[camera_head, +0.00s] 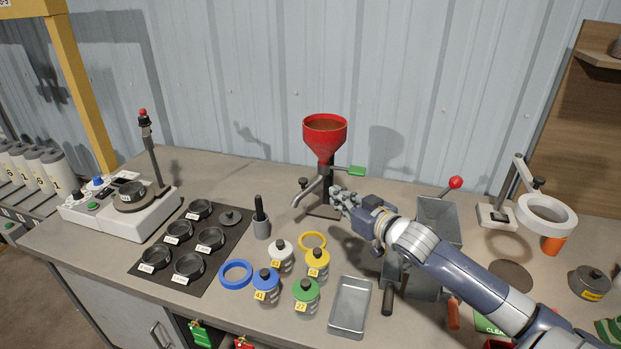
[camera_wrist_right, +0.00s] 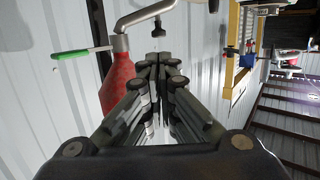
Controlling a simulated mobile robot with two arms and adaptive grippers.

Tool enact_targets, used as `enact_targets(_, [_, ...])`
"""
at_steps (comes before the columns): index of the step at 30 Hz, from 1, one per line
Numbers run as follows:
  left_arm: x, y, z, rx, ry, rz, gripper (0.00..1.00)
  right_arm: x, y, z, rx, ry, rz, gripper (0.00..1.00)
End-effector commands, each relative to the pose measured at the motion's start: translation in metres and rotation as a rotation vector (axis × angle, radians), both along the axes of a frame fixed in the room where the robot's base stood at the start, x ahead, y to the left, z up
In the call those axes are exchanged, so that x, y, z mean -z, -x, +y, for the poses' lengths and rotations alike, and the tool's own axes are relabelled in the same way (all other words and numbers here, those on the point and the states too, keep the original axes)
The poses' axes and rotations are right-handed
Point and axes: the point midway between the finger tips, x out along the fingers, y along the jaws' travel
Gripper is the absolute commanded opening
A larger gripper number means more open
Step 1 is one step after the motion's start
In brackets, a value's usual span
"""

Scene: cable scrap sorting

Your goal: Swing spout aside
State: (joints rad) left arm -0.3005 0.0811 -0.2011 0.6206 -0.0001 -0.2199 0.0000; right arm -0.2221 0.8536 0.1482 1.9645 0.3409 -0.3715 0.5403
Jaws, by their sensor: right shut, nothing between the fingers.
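The red hopper (camera_head: 325,138) stands on a post at the back of the bench, filled with brown granules. Its grey spout (camera_head: 308,192) points to the front left and bends down at the end. A lever with a green handle (camera_head: 356,171) sticks out to the right. In the right wrist view the spout (camera_wrist_right: 146,17) crosses the top, beyond my fingers, with the red hopper (camera_wrist_right: 118,86) behind them. My right gripper (camera_head: 337,192) is shut and empty, just right of the spout. I cannot tell whether it touches. My left gripper is not in view.
Several black dishes lie on a dark mat (camera_head: 225,243) at the left. Colored-lid jars, such as a yellow one (camera_head: 317,258), and a metal tray (camera_head: 349,305) stand in front. A grey machine with a red knob (camera_head: 455,183) is right of the hopper, behind my right arm.

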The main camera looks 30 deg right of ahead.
Motion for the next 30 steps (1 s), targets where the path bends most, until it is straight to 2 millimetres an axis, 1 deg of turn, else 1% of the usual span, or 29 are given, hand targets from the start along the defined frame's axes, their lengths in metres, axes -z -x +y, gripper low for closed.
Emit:
enact_targets(2, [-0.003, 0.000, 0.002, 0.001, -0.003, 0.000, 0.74, -0.002, -0.010, 0.000, 0.001, 0.000, -0.004, 0.00])
enact_targets(7, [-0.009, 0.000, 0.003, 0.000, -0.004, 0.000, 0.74, 0.002, -0.032, 0.000, 0.002, 0.001, -0.003, 0.00])
enact_targets(21, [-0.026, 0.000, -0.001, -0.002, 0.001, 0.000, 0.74, 0.012, -0.094, 0.000, 0.003, 0.002, -0.003, 0.00])
enact_targets(25, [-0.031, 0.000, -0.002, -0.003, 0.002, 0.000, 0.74, 0.015, -0.108, 0.001, 0.002, 0.002, -0.002, 0.00])
enact_targets(30, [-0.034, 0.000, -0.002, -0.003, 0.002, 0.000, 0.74, 0.019, -0.120, 0.001, 0.002, 0.002, -0.001, 0.00])
